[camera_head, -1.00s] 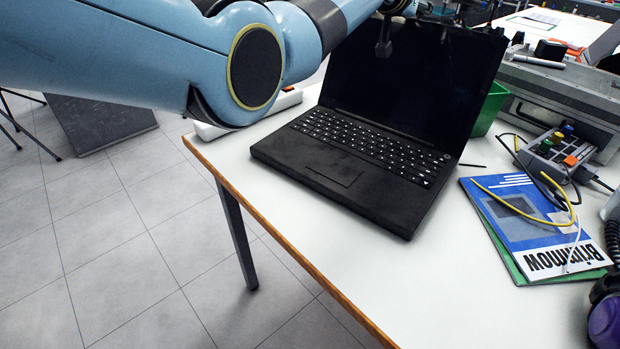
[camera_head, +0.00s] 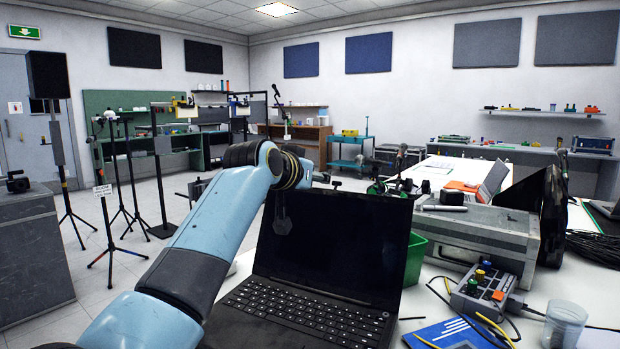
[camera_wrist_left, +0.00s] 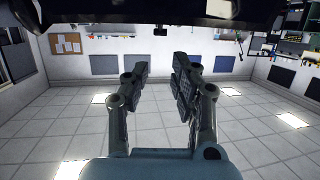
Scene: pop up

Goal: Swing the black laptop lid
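The black laptop (camera_head: 310,312) stands open on the white table in the head view, its keyboard facing up. Its lid (camera_head: 345,245) stands up with the dark screen facing me. My left arm comes in from the lower left and reaches the lid's upper left corner. A dark finger of my left gripper (camera_head: 283,218) shows in front of the screen there; the rest is hidden by my wrist, and contact is unclear. In the left wrist view the left gripper's (camera_wrist_left: 160,68) two fingers are apart with nothing between them. My right gripper is not in view.
A green bin (camera_head: 414,258) stands right of the lid. A grey case (camera_head: 475,235), a control box (camera_head: 482,288) with cables, a blue booklet (camera_head: 448,333) and a clear cup (camera_head: 565,322) are farther right. Tripods (camera_head: 115,190) stand on the floor at left.

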